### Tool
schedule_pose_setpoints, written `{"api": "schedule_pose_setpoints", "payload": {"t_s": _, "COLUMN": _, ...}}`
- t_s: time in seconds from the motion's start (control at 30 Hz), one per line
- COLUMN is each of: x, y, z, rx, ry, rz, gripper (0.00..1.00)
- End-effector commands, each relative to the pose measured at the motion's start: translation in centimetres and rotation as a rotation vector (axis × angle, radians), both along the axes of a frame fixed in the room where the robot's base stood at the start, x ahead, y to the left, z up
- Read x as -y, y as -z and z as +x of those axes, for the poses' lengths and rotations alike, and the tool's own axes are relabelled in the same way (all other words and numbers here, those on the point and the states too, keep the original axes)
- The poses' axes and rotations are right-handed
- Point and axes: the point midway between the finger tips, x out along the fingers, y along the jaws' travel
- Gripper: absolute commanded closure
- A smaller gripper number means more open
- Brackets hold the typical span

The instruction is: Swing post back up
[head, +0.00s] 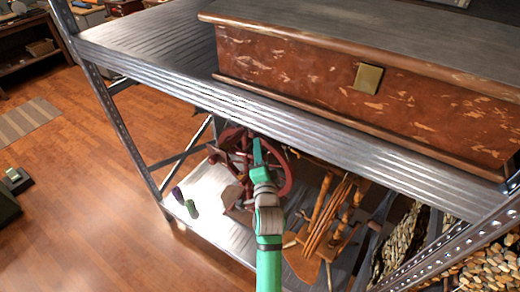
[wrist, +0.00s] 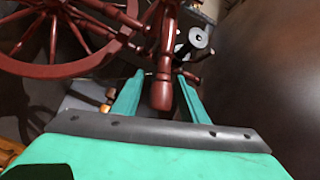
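A dark red wooden spinning wheel (head: 284,186) stands on the lower shelf. Its spoked wheel (wrist: 75,70) fills the upper left of the wrist view. A turned dark red post (wrist: 163,62) with a rounded end comes down between the fingers of my gripper (wrist: 161,77). The fingers are spread, with a gap visible on both sides of the post. In the head view my teal gripper (head: 258,150) reaches in at the wheel under the upper shelf, and its fingertips are hard to make out. I cannot tell which post the task names.
The metal upper shelf (head: 150,62) with a large reddish chest (head: 320,75) hangs over the arm. The lower shelf (head: 215,220) also holds purple and green spools (head: 191,208) and a wooden chair-like piece (head: 325,225). Open wooden floor (head: 75,170) lies left.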

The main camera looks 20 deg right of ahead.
Motion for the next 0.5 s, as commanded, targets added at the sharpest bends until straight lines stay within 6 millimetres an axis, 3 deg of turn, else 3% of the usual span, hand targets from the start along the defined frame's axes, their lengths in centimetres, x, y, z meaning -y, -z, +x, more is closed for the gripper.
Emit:
{"api": "schedule_pose_setpoints", "payload": {"t_s": 0.17, "x": 0.26, "y": -0.01, "z": 1.03, "rx": 0.0, "ry": 0.0, "rz": 0.0, "gripper": 0.61}}
{"api": "schedule_pose_setpoints", "payload": {"t_s": 0.47, "x": 0.28, "y": -0.02, "z": 1.15, "rx": 0.0, "ry": 0.0, "rz": 0.0, "gripper": 0.61}}
{"api": "schedule_pose_setpoints", "payload": {"t_s": 0.5, "x": 0.28, "y": -0.02, "z": 1.14, "rx": 0.0, "ry": 0.0, "rz": 0.0, "gripper": 0.7}}
